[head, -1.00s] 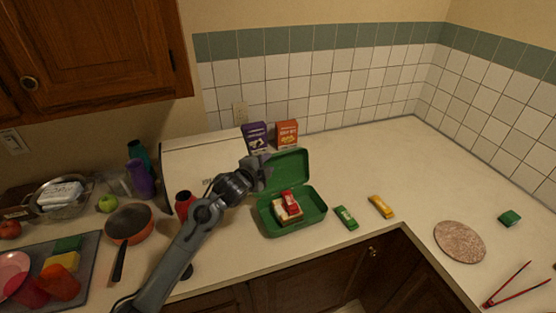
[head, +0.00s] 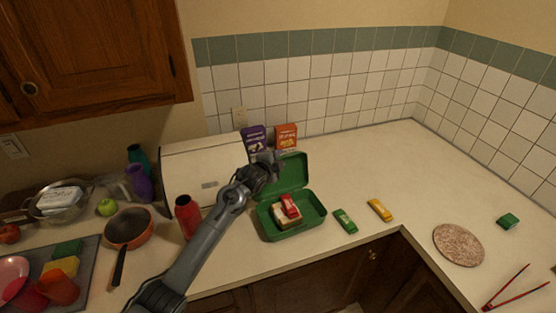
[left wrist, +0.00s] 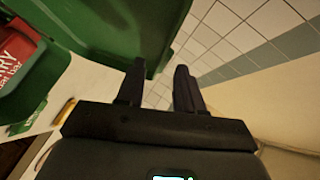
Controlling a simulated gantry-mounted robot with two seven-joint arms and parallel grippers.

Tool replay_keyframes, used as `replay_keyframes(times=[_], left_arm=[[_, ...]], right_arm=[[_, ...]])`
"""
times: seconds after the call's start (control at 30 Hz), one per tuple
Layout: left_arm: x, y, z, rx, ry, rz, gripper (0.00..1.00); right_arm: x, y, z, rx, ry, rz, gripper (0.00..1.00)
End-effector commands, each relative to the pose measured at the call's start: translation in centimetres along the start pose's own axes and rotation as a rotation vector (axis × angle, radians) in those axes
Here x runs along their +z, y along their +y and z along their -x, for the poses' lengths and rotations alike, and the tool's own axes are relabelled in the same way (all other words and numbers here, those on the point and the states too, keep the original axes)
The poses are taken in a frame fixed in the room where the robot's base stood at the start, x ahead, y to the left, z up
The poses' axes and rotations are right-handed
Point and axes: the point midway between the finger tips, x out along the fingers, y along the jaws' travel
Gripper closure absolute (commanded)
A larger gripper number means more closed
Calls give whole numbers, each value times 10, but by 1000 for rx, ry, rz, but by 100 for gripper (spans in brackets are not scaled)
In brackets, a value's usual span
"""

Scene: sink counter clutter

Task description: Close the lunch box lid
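The green lunch box (head: 270,229) stands open on the counter, its lid (head: 294,172) raised at the back. A sandwich (head: 282,218) and a red-wrapped bar (head: 290,204) lie inside it. My left gripper (head: 268,158) is at the upper left edge of the lid, partly covering it. In the left wrist view, the two dark fingers (left wrist: 160,85) are apart with tile visible between them. The lid (left wrist: 105,30) is just beyond the left finger; I cannot tell whether they touch. My right gripper is not in view.
A green bar (head: 345,221) and a yellow bar (head: 380,210) lie right of the box. Purple (head: 255,139) and orange (head: 286,136) cartons stand behind the lid. A red bottle (head: 187,214) and a white bread box (head: 205,171) are left. Counter is clear at right rear.

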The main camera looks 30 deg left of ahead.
Motion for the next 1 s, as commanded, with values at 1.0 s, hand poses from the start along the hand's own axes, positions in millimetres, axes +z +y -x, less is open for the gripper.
replay_keyframes(times=[1.0], left_arm=[[0,0,0,1,-1,0,100]], right_arm=[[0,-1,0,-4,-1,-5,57]])
